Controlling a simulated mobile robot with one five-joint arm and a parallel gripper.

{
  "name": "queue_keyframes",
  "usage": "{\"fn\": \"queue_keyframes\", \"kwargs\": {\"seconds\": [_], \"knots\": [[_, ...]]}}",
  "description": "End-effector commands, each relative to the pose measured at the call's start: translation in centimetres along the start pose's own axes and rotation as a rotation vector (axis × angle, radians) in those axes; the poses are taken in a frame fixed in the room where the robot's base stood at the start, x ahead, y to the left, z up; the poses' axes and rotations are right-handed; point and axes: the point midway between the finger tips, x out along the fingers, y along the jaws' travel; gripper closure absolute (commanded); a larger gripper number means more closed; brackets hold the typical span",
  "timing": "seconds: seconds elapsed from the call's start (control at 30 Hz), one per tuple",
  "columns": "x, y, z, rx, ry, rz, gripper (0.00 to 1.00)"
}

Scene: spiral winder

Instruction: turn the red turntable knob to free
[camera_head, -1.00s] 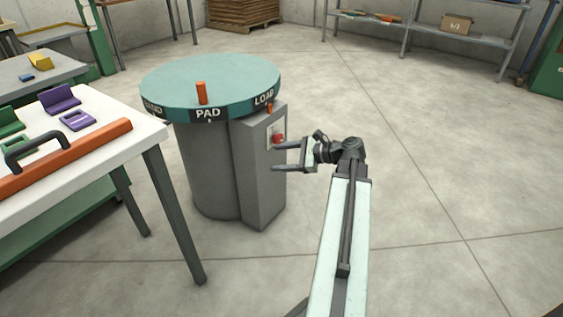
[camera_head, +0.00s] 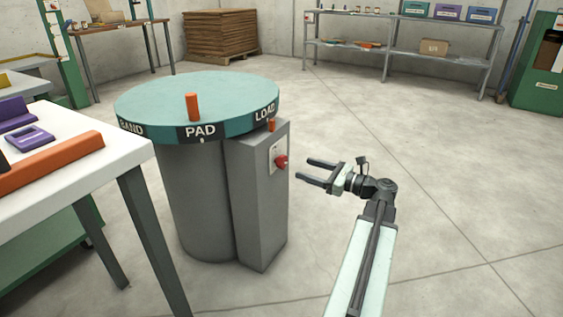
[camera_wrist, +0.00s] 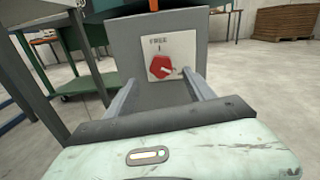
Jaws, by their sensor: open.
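The red knob (camera_head: 281,161) sits on a pale plate on the side of the grey control box (camera_head: 258,200) beside the turntable (camera_head: 195,95). In the wrist view the knob (camera_wrist: 160,67) is below the word FREE on its plate (camera_wrist: 184,46). A pale mark on the knob appears to point right and slightly down, away from FREE. My gripper (camera_head: 304,169) is open and empty, to the right of the knob and apart from it. In the wrist view its fingers (camera_wrist: 159,78) reach towards the box, with the knob between their tips.
An orange peg (camera_head: 193,107) stands on the turntable, whose rim reads PAND or BAND, PAD and LOAD. A white table (camera_head: 100,180) with an orange bar is at left. Shelves (camera_head: 400,45) and stacked pallets (camera_head: 220,35) are at the back. The floor at right is clear.

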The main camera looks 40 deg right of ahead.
Motion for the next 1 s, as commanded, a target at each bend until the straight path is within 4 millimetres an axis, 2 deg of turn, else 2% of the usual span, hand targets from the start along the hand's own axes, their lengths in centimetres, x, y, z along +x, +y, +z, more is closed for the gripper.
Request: {"fn": "queue_keyframes", "kwargs": {"seconds": [0.13, 0.23, 0.6, 0.93, 0.97, 1.0], "knots": [[-0.1, -0.1, 0.0, 0.002, -0.001, -0.003, 0.38], [0.6, -0.1, 0.0, 0.001, -0.001, -0.005, 0.38], [6.3, -0.6, -0.1, 0.001, 0.001, -0.013, 0.38], [6.9, -0.6, -0.1, 0.001, 0.001, -0.016, 0.38], [6.9, -0.6, -0.1, 0.001, 0.001, -0.016, 0.4], [6.9, -0.6, -0.1, 0.001, 0.001, -0.016, 0.52]]}}
